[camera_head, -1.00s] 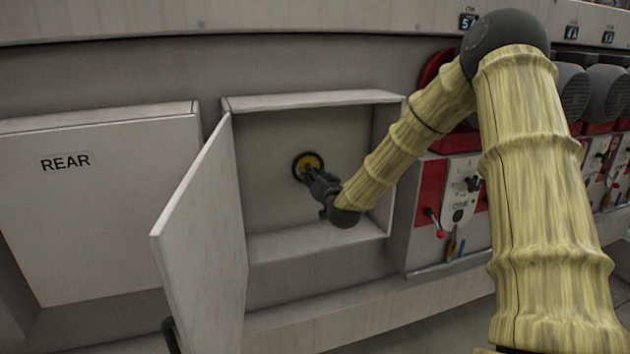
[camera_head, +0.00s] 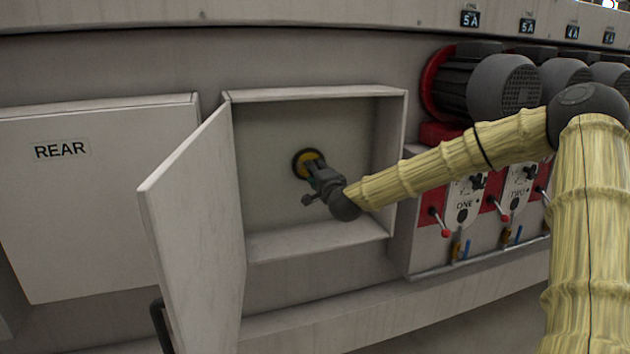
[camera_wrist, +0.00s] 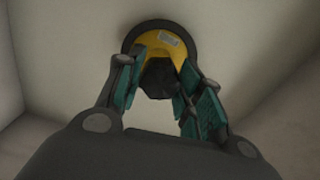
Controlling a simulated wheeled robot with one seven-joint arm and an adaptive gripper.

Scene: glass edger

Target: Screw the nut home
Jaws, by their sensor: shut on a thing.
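The nut (camera_wrist: 158,78) is a dark, faceted piece at the centre of a round yellow disc (camera_wrist: 148,48) with a black rim. The disc sits on the back wall inside an open box, and it also shows in the head view (camera_head: 301,161). My gripper (camera_wrist: 155,85) reaches into the box from the right, with its teal-padded fingers on both sides of the nut, shut on it. In the head view my gripper (camera_head: 313,170) covers much of the disc and hides the nut. How far the nut is screwed in cannot be told.
The box (camera_head: 315,92) has side walls and a lower ledge close around my gripper. Its door (camera_head: 195,235) stands open to the left. A closed REAR panel (camera_head: 100,215) is further left. Motors (camera_head: 490,82) and red-knobbed levers (camera_head: 440,222) stand to the right.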

